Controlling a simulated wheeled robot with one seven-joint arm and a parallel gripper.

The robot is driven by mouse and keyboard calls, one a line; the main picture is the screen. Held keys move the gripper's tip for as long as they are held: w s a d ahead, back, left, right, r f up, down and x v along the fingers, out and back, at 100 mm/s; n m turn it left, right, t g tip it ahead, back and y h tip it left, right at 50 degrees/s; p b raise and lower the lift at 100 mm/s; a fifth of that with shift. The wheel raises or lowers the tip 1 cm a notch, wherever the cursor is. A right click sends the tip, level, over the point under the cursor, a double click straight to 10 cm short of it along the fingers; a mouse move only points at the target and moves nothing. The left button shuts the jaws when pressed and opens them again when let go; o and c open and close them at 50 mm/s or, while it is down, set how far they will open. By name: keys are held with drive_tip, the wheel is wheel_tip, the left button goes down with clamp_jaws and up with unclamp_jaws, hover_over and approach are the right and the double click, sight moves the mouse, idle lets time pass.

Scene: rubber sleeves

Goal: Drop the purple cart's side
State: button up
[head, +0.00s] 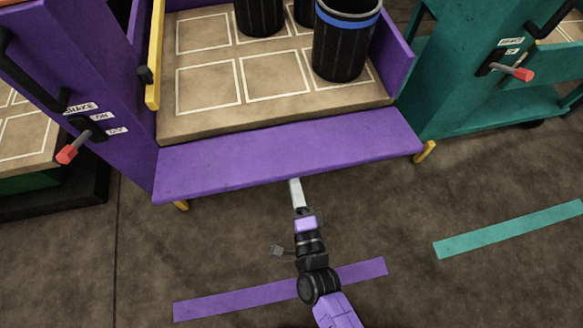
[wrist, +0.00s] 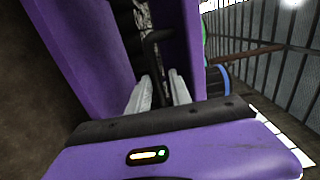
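The purple cart's side (head: 290,155) is a long purple panel along the front of the cart's tan deck (head: 215,122). It lies folded outward and down, its top face showing in the head view. My gripper (head: 295,182) is at the panel's near edge, around its middle; the head view does not show whether they touch. In the wrist view the two pale fingers (wrist: 163,92) stand apart, with a dark bar (wrist: 153,48) showing beyond and between them. I cannot tell whether the bar is within their grip. Purple cart surfaces (wrist: 85,50) rise on both sides there.
Black bins stand on the deck, one with a blue band (head: 345,40). A red-tipped brake lever (head: 70,152) is on the purple left post. A teal cart (head: 460,90) stands at right. Purple (head: 280,290) and teal (head: 510,228) strips mark the open floor.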

drive_tip(key=shift+v, duration=1)
drive_tip(key=shift+s, duration=0.1)
drive_tip(key=v, duration=0.9)
drive_tip(key=shift+f, duration=0.35)
idle(0.6)
